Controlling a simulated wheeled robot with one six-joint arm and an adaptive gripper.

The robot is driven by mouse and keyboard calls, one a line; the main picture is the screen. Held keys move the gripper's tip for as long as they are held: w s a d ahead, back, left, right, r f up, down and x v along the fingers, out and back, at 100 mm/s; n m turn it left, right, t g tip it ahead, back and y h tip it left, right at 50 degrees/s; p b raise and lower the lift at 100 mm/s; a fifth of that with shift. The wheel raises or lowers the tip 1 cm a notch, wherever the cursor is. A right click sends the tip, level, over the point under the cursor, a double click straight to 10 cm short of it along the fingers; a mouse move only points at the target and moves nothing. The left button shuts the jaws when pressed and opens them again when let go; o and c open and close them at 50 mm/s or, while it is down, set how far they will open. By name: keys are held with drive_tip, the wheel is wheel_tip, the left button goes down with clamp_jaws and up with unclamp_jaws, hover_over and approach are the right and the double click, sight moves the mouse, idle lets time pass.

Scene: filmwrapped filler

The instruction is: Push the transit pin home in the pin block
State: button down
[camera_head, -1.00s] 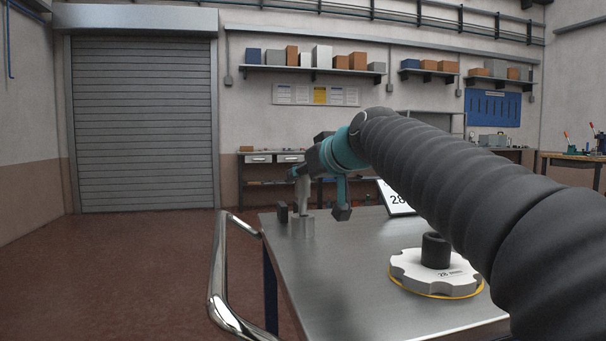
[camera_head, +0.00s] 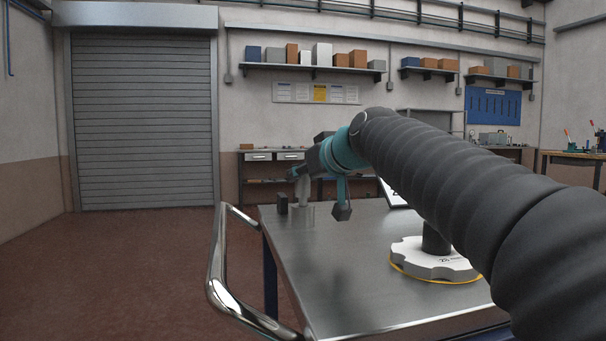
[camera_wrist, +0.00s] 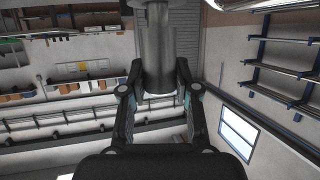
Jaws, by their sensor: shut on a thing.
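My gripper (camera_head: 302,174) is over the far left corner of the metal cart, at the end of my arm. It is shut on a grey cylinder, the transit pin (camera_head: 303,191). In the wrist view the pin (camera_wrist: 157,55) stands between my two fingers. The silver pin block (camera_head: 302,216) sits on the cart top directly below the pin. The pin's lower end meets the block's top in the head view; how deep it sits is hidden. A paler round edge shows at the top of the wrist view, too cut off to identify.
A small dark block (camera_head: 282,203) stands just left of the pin block. A white notched disc (camera_head: 430,262) with a yellow rim lies on the cart top (camera_head: 345,285), partly behind my arm. The cart's chrome handle (camera_head: 217,275) is at left.

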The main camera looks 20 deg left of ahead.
drive_tip(key=shift+f+b, duration=0.85)
drive_tip(key=shift+f, duration=0.2)
drive_tip(key=shift+c, duration=1.4)
unclamp_jaws()
drive_tip(key=shift+r+p, duration=3.45)
drive_tip(key=shift+r, duration=0.55)
